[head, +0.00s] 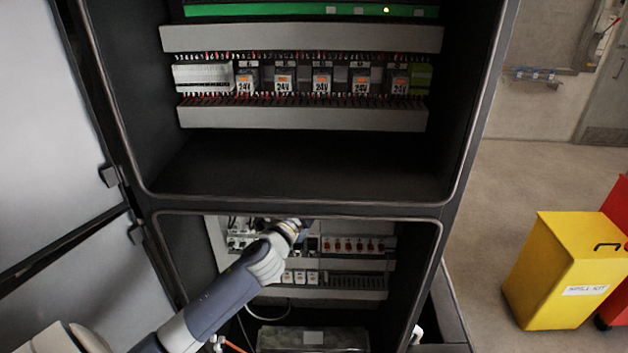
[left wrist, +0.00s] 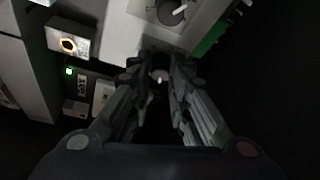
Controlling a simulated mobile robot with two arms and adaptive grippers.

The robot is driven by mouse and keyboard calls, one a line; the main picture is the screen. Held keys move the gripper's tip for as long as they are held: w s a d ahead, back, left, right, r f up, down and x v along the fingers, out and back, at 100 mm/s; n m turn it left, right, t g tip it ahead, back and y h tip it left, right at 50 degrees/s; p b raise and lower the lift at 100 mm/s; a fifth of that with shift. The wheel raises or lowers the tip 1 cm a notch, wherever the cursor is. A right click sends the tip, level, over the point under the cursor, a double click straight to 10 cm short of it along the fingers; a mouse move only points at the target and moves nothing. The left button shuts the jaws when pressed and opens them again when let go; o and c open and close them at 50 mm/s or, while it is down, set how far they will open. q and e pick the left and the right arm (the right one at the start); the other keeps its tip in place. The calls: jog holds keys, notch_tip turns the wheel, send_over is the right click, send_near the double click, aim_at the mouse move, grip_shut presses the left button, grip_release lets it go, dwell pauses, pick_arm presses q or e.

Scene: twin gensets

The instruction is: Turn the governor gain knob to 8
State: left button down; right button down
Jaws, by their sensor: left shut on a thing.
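My left gripper (head: 303,230) reaches into the lower bay of the open cabinet from the lower left. In the left wrist view its fingers (left wrist: 160,76) are closed around a small round knob (left wrist: 160,75) with a pale mark, on a light panel. A larger round dial with a white pointer (left wrist: 173,10) sits above it, apart from the fingers. No scale or lettering is readable, so the knob's setting cannot be told. In the head view my wrist hides the knob. My right gripper is not in view.
The wrist view shows a lit orange ring button (left wrist: 68,44) and a small green lamp (left wrist: 69,71) at left. Cabinet walls (head: 429,270) frame the bay. A yellow bin (head: 560,265) stands outside at right.

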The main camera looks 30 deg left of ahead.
pick_arm(q)
jog(key=shift+a+r+m+g, duration=0.1)
jog(key=shift+r+m+g, duration=0.1)
jog(key=shift+m, duration=0.3)
jog(key=shift+r+m+g, duration=0.1)
jog(key=shift+m+g, duration=0.1)
jog(key=shift+m, duration=0.3)
jog(key=c, duration=1.7)
grip_release()
jog(key=shift+o, duration=0.9)
jog(key=shift+w+f, duration=0.15)
jog(key=shift+f, duration=0.1)
jog(key=s+d, duration=0.1)
jog(key=s, duration=1.1)
jog(key=shift+d+f, duration=0.35)
jog(key=shift+d, duration=0.05)
